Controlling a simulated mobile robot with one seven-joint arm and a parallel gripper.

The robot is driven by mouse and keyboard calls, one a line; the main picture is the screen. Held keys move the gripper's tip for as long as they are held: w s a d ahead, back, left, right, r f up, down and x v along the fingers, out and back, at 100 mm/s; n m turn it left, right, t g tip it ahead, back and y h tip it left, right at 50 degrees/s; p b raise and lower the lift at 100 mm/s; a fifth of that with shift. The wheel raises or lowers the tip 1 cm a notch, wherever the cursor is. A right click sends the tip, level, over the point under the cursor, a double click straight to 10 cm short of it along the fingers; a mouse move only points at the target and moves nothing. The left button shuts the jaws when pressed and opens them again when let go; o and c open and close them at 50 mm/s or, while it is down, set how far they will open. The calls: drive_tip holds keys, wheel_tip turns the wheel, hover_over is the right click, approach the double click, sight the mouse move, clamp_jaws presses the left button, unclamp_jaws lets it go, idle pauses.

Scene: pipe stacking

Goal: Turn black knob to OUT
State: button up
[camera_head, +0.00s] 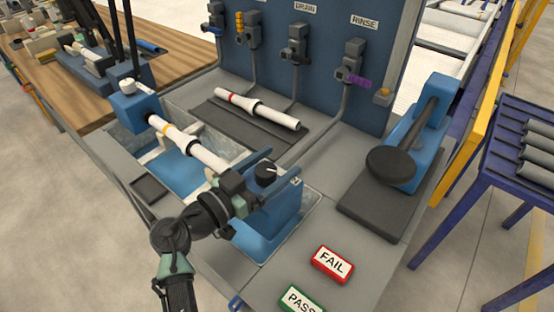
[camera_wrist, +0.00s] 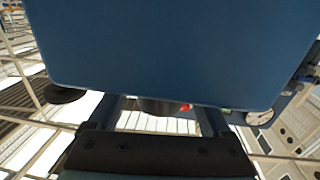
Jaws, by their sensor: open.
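The black knob (camera_head: 265,172) is a round dark cap with a light mark, at the top of a blue block (camera_head: 270,215) at the near end of the wash trough. My gripper (camera_head: 254,184) is open just left of the knob, very close to it; contact cannot be told. In the wrist view my gripper's fingers (camera_wrist: 160,118) stand apart under a large blue face (camera_wrist: 170,50). A dark rounded piece, which looks like the knob (camera_wrist: 158,106), shows between them, partly hidden by that face. A label beside the knob is too small to read.
A white pipe (camera_head: 185,142) spans the trough between blue holders, close to my gripper. Another white pipe (camera_head: 260,108) lies on a dark mat behind. Red FAIL (camera_head: 332,264) and green PASS (camera_head: 300,299) buttons sit at front right. A blue-and-black press (camera_head: 405,150) stands at right.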

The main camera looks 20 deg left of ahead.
drive_tip(key=shift+w+d, duration=0.2)
drive_tip(key=shift+w, duration=0.2)
drive_tip(key=shift+c, duration=0.3)
clamp_jaws()
idle(1.1)
drive_tip(key=shift+o, duration=0.3)
unclamp_jaws()
drive_tip(key=b+v, duration=0.1)
drive_tip(key=v, duration=1.2)
